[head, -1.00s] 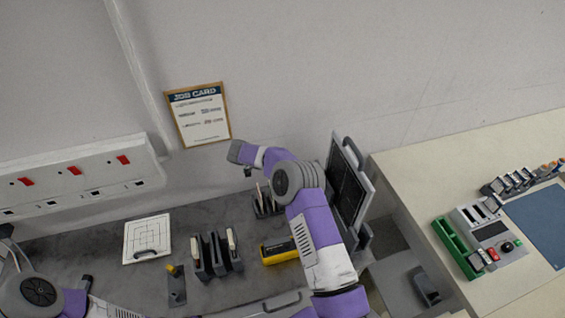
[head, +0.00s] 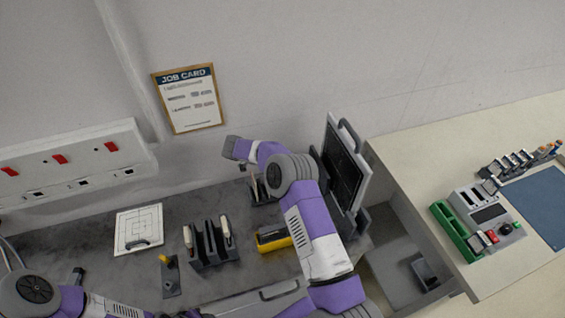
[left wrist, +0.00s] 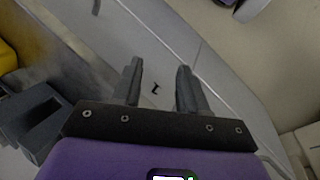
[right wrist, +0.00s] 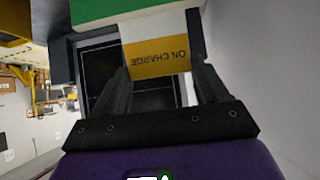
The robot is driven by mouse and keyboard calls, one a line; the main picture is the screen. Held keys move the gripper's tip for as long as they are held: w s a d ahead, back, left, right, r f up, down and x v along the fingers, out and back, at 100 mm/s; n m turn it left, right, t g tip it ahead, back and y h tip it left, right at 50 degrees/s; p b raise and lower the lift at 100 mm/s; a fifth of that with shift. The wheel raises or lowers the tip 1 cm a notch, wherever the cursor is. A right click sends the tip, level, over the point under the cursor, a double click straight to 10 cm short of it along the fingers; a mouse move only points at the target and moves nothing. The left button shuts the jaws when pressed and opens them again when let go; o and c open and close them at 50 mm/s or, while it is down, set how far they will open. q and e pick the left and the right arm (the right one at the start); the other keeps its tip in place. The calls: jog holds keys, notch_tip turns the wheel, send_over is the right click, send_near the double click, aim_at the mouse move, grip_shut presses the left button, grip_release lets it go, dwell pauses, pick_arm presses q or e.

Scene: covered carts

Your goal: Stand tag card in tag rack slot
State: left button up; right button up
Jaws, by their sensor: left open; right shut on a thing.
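My right gripper (right wrist: 160,82) is shut on a white tag card (right wrist: 155,30) with a yellow "ON CHARGE" band, upside down in the right wrist view. In the head view the right wrist reaches the back of the grey cart top, and its fingers and the card cannot be made out. A dark slotted rack (head: 210,246) with pale pieces stands mid-cart; a second dark holder (head: 262,190) is partly hidden by my right arm. I cannot tell which is the tag rack. My left gripper (left wrist: 158,82) is open and empty, over a grey surface.
A dark screen (head: 343,165) stands right of my right arm. A yellow-black case (head: 273,238), a white board (head: 138,230) and a small stand (head: 171,277) lie on the cart. A green tray (head: 455,232) is on the right-hand table. A wall runs behind.

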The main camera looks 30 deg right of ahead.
jog(key=o, duration=1.3)
jog(key=shift+o, duration=0.2)
jog(key=v, duration=0.7)
jog(key=shift+a+r, duration=0.15)
jog(key=shift+a, duration=0.1)
